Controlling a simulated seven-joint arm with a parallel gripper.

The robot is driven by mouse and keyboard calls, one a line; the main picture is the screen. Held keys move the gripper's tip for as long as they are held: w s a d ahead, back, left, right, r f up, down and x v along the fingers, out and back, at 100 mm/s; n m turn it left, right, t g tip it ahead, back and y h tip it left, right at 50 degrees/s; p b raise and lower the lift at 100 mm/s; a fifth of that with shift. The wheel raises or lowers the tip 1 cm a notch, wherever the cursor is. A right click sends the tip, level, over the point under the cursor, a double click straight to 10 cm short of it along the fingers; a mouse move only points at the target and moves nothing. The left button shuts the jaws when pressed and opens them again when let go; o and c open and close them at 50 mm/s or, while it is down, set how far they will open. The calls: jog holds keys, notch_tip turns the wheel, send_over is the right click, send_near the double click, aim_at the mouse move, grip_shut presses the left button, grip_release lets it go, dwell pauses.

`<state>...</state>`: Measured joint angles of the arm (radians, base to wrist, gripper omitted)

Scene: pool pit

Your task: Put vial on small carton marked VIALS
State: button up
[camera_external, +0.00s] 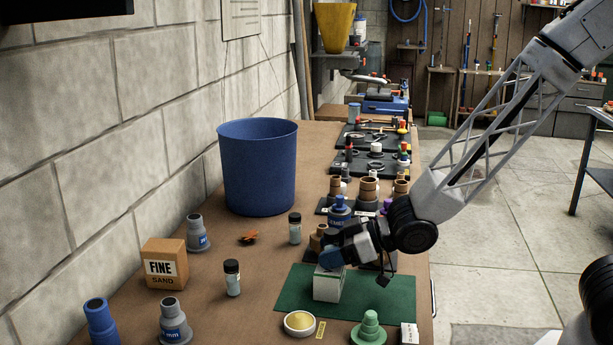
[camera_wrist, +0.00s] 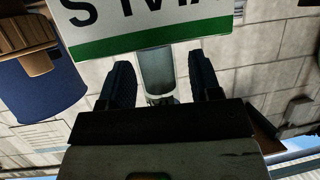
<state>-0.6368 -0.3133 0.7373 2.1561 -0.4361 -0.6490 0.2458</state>
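Two black-capped vials stand upright on the brown bench: one (camera_external: 295,228) near the blue bin, one (camera_external: 232,280) nearer the sand box. A small pale carton (camera_external: 327,286) stands on the green mat. My gripper (camera_external: 331,258) is directly over the carton. In the wrist view its dark fingers (camera_wrist: 162,82) are apart. A pale, clear cylinder (camera_wrist: 157,70) shows between them, with a gap at the right finger. It looks like a vial at the carton's edge; contact is unclear.
A large blue bin (camera_external: 259,168) stands by the block wall. A FINE SAND box (camera_external: 165,264), grey nozzles (camera_external: 198,236), a yellow dish (camera_external: 299,323) and a green stepped piece (camera_external: 369,329) surround the green mat (camera_external: 388,298). Brown pots (camera_external: 367,191) stand behind my gripper.

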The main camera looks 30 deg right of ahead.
jog(key=shift+r, duration=0.2)
jog(key=shift+s+d+r, duration=0.2)
jog(key=shift+s+d, duration=0.1)
jog(key=shift+d, duration=0.1)
jog(key=v, duration=1.1)
dwell(0.7)
jog(key=w+d+r+m+h, duration=0.2)
jog(key=d+r+m+h, duration=0.15)
jog(key=d, duration=0.65)
jog(key=w+d+r+m+h, duration=0.1)
jog(key=d+r+m+h, duration=0.3)
jog(key=d, duration=0.5)
jog(key=s+d+r+m+g+h, duration=0.1)
jog(key=s+d+r+g, duration=0.1)
jog(key=s+d, duration=0.4)
jog(key=s+d+r+m+g+h, duration=0.2)
jog(key=s+d+r+g, duration=0.1)
jog(key=s+d, duration=0.3)
jog(key=shift+s+d+g, duration=0.2)
jog(key=shift+s+g, duration=0.1)
jog(key=shift+s, duration=0.25)
